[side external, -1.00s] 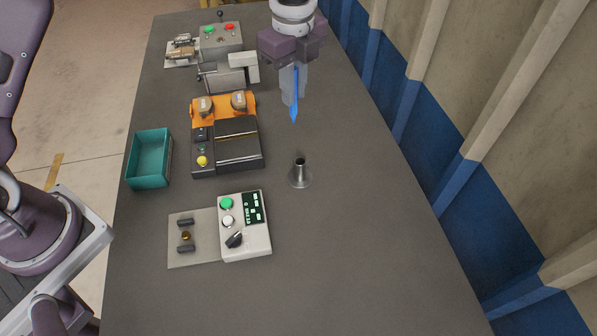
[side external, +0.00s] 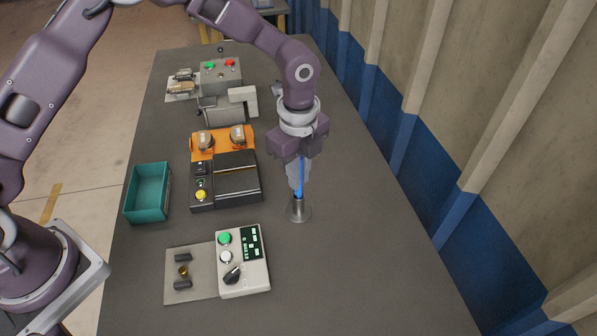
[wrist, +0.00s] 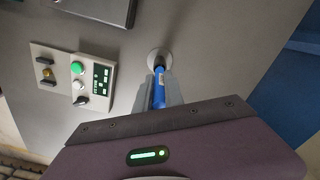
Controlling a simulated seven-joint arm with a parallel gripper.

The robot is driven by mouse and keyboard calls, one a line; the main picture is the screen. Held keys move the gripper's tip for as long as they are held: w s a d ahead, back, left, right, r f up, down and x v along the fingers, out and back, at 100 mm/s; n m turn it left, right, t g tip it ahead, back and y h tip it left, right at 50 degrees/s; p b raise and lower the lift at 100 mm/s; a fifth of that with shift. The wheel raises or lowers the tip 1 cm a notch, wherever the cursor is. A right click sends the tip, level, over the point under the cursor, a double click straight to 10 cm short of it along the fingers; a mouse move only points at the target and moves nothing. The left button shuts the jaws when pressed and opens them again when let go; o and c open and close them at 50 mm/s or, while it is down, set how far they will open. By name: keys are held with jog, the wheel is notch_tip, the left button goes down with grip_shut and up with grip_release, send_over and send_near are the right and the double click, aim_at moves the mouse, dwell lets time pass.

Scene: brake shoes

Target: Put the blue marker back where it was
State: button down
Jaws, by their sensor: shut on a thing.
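The blue marker (side external: 302,172) is upright between the fingers of my gripper (side external: 298,182), which is shut on it. It also shows in the wrist view (wrist: 159,88), between the fingertips (wrist: 160,95). The metal holder (side external: 298,211) is a small upright tube on a round base, standing on the table. The marker's lower end is at the holder's mouth. I cannot tell how far it reaches inside. In the wrist view the holder (wrist: 158,57) is just beyond the marker's end.
A white control box (side external: 243,262) with a grey plate stands front left of the holder. A black and orange machine (side external: 225,165) and a teal bin (side external: 148,192) are further left. A grey button box (side external: 220,75) is at the back. The table right of the holder is clear.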

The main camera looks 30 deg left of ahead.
jog(key=shift+f, duration=0.25)
jog(key=shift+f, duration=0.25)
jog(key=c, duration=1.4)
grip_release()
jog(key=shift+c, duration=0.2)
jog(key=shift+r, duration=0.1)
